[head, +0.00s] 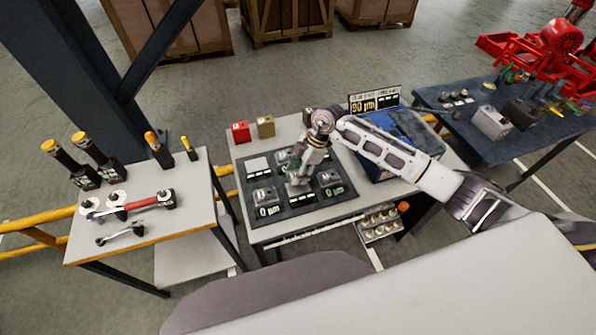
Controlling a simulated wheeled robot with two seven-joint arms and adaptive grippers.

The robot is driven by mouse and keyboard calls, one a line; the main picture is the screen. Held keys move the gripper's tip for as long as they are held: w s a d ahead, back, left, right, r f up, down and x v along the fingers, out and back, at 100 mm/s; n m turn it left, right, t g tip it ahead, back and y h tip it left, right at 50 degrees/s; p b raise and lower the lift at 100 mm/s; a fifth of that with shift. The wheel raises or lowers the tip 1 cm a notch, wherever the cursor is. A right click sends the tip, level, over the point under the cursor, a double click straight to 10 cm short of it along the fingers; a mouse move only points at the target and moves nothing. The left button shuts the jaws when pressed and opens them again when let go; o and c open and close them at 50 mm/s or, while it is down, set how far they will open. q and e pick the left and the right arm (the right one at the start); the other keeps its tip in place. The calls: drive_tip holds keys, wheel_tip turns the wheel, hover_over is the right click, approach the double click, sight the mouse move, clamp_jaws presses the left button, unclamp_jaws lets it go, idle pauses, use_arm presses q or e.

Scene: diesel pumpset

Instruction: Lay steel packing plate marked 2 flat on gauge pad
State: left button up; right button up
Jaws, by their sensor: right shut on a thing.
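My right gripper (298,183) points down over the dark board (293,208) on the middle table. It is shut on what seems to be a steel packing plate; fingers and arm hide most of it, and no number can be read. Other steel packing plates lie on the board, one at front left (264,195) and one at right (330,178). A plain light square (257,165) shows at the board's back left. I cannot tell for certain which surface is the gauge pad. A display (375,101) reading about 90 µm stands behind. My left gripper is out of view.
A red block (240,131) and a tan block (265,127) stand behind the board. A blue tray (400,135) lies right, partly behind my arm. The left table (190,225) holds wrenches and orange-topped tools. The right table (470,135) carries parts.

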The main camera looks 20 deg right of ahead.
sight(298, 187)
drive_tip(key=shift+f+b, duration=0.75)
drive_tip(key=shift+f, duration=1.45)
drive_tip(key=shift+p, duration=0.45)
drive_tip(key=shift+f, duration=0.75)
idle(0.7)
drive_tip(key=o, duration=1.4)
